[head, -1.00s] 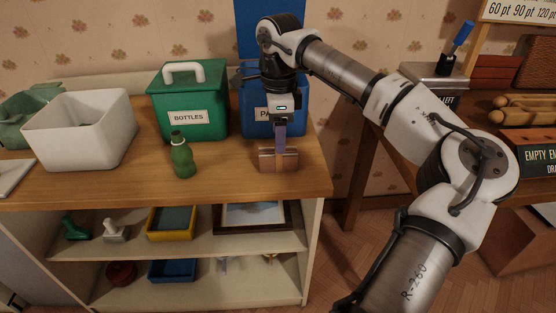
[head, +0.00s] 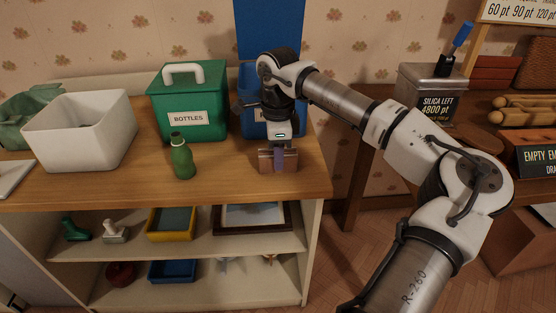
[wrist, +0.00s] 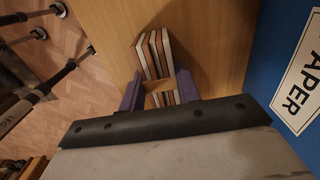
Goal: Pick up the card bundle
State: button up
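The card bundle (head: 265,161) is a brown, blocky stack standing on the wooden shelf top near its front right corner. In the wrist view the bundle (wrist: 154,50) shows as several upright cards with a tan band around them. My gripper (head: 279,158) is lowered over it from above. Its purple fingers (wrist: 160,90) stand on either side of the banded part, one in front and partly hiding it in the head view. The fingers are apart, with the bundle between them; I cannot see a firm contact. The bundle rests on the shelf top.
A green lidded bottles bin (head: 188,100) and a blue paper bin (head: 250,122) stand behind. A green bottle (head: 182,158) stands to the left, and a white open bin (head: 80,135) farther left. The shelf's right edge is close to the bundle.

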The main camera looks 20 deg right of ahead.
jog(key=shift+c, duration=1.4)
jog(key=shift+r, duration=0.15)
